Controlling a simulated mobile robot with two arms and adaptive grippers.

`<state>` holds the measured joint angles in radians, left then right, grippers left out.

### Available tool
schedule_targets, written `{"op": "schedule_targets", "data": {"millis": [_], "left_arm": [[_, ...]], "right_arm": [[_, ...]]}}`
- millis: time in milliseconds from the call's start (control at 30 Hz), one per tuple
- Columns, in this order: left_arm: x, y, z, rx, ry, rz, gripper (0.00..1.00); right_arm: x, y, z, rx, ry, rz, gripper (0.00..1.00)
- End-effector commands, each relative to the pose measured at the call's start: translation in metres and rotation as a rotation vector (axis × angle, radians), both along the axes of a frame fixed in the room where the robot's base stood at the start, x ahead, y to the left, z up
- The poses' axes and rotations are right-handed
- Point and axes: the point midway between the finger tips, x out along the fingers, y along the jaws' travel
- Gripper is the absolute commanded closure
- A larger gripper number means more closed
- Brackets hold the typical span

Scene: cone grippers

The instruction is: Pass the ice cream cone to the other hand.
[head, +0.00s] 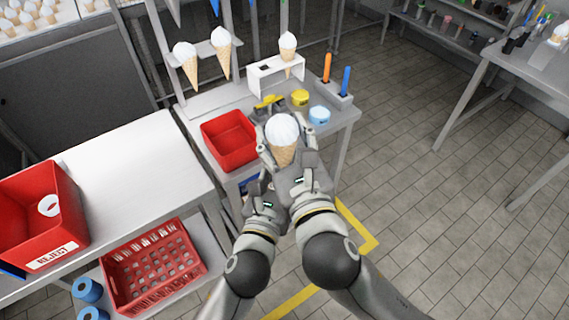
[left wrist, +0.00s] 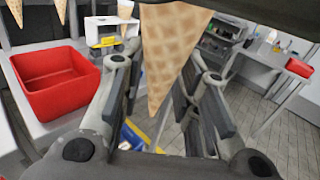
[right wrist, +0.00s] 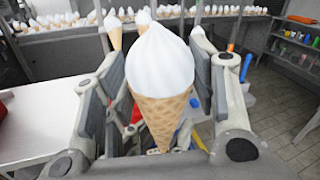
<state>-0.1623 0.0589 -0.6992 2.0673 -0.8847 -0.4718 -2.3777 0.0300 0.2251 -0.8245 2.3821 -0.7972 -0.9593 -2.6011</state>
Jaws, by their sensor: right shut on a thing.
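The ice cream cone (head: 284,152), a tan waffle cone with a white top, stands roughly upright between the fingers of my right gripper (head: 286,138). The right wrist view shows the cone (right wrist: 160,118) with its white top large, between the right fingers, which are shut on it. My left gripper (head: 258,186) is lower and beside the right one in the head view, partly hidden. In the left wrist view, the lower waffle part (left wrist: 168,52) hangs point down between the spread left fingers, with gaps at both sides. I see no left finger contact.
A small table (head: 342,119) behind holds a red bin (head: 228,139), a white cone stand (head: 262,78), and yellow and blue tubs. A rack with hanging cones (head: 205,62) stands behind. A reject bin (head: 40,210) is at left.

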Motion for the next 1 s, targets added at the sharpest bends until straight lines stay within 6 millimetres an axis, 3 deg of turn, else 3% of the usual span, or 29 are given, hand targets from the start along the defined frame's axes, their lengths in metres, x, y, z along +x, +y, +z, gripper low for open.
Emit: {"op": "schedule_targets", "data": {"millis": [133, 167, 367, 767, 1000], "left_arm": [[-0.001, -0.001, 0.0, 0.0, -0.001, -0.003, 0.86], [-0.001, -0.001, 0.001, -0.001, -0.002, -0.004, 0.86], [-0.001, -0.001, 0.001, -0.002, -0.002, -0.003, 0.87], [-0.001, -0.001, 0.001, -0.001, -0.002, -0.003, 0.87], [-0.001, -0.001, 0.001, -0.001, -0.002, -0.002, 0.87]], "right_arm": [[0.0, 0.001, 0.0, 0.001, 0.0, 0.002, 0.61], [0.0, 0.001, 0.0, 0.001, 0.0, 0.002, 0.46], [0.0, 0.001, 0.0, 0.001, 0.001, 0.002, 0.23], [0.001, -0.001, 0.004, 0.044, 0.001, 0.0, 0.23], [0.011, -0.014, 0.033, 0.407, 0.026, 0.001, 0.23]]}}
